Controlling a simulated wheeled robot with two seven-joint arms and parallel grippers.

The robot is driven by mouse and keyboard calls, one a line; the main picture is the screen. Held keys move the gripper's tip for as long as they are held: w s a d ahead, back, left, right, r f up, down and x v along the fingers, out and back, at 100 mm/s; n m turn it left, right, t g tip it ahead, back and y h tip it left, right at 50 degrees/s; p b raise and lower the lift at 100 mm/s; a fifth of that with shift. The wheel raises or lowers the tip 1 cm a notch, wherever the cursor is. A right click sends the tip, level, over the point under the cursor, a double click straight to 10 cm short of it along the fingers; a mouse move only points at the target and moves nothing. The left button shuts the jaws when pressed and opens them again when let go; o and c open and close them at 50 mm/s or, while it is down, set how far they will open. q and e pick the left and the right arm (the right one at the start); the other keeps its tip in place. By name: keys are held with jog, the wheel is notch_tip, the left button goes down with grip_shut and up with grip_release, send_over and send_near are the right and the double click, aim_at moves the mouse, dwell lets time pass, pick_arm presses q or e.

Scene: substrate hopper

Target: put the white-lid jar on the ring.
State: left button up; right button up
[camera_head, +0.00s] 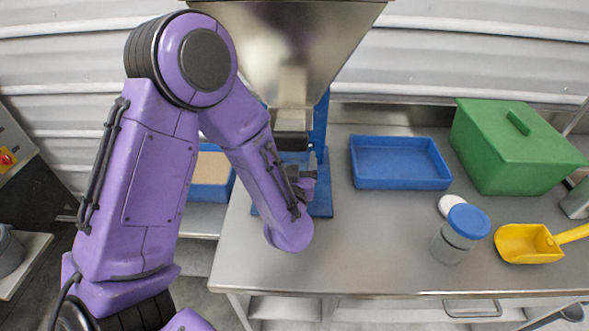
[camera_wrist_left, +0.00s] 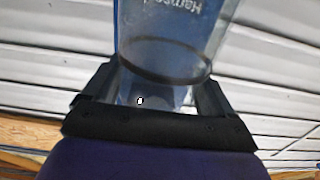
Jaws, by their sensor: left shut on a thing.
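My left gripper (camera_head: 300,180) is at the foot of the hopper, low under its spout, partly hidden by my purple arm. In the left wrist view a see-through, jar-like vessel (camera_wrist_left: 160,85) stands between its dark jaws, with a dark oval band around it. The gripper is shut on this vessel; no white lid shows on it. A round white disc (camera_head: 450,204) shows on the table just behind a clear jar with a blue lid (camera_head: 468,221). No ring is clearly seen. My right gripper is not in view.
The steel hopper (camera_head: 290,45) on its blue stand is close above my gripper. An empty blue tray (camera_head: 400,185), a green lidded box (camera_head: 515,150) and a yellow scoop (camera_head: 527,243) are to the right. The front middle of the steel table (camera_head: 370,255) is clear.

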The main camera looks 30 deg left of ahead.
aim_at(293, 161)
pick_arm(q)
jog(key=shift+w+a+r, duration=0.15)
jog(key=shift+w+a, duration=0.15)
jog(key=shift+w, duration=0.25)
jog(key=f, duration=0.1)
jog(key=f+p, duration=0.1)
jog(key=f, duration=0.1)
jog(key=shift+w+a+f, duration=0.15)
jog(key=shift+w+a, duration=0.05)
jog(key=shift+a, duration=0.2)
jog(key=shift+w+f, duration=0.15)
jog(key=shift+s, duration=0.2)
jog(key=o, duration=1.3)
jog(key=shift+o, duration=0.3)
jog(key=shift+w+f, duration=0.1)
